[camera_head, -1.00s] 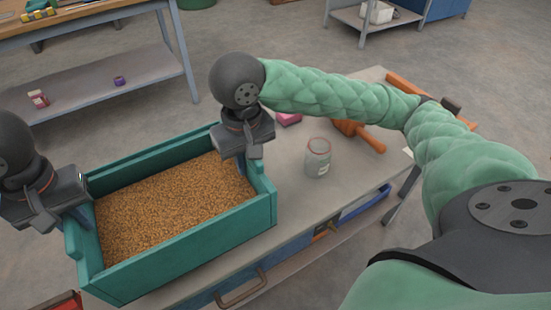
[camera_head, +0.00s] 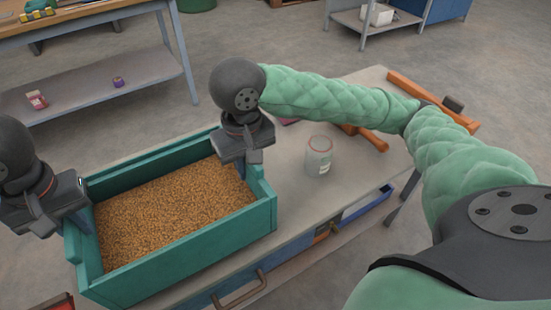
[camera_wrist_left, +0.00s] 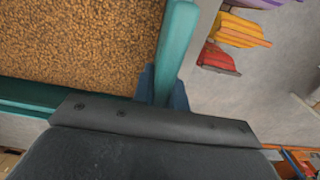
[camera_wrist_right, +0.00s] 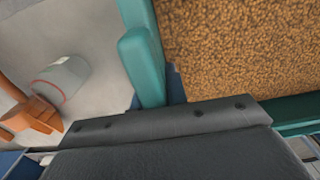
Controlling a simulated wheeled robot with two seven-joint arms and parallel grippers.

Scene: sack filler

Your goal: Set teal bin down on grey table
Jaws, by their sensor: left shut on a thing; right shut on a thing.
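The teal bin (camera_head: 190,248) is an open box filled with brown grain-like pellets (camera_head: 170,208). It is level and overlaps the left part of the grey table (camera_head: 290,195) in the head view; I cannot tell whether its base touches the tabletop. My left gripper (camera_head: 75,212) is shut on the bin's left end wall, which shows between the fingers in the left wrist view (camera_wrist_left: 165,85). My right gripper (camera_head: 242,165) is shut on the right end wall, seen in the right wrist view (camera_wrist_right: 150,85). The bin's underside is hidden.
A glass jar (camera_head: 319,155) stands on the grey table, right of the bin. An orange tool (camera_head: 370,137) lies behind it, and an orange bar (camera_head: 430,100) lies along the table's far right edge. A wooden-topped bench (camera_head: 80,20) stands at the back left.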

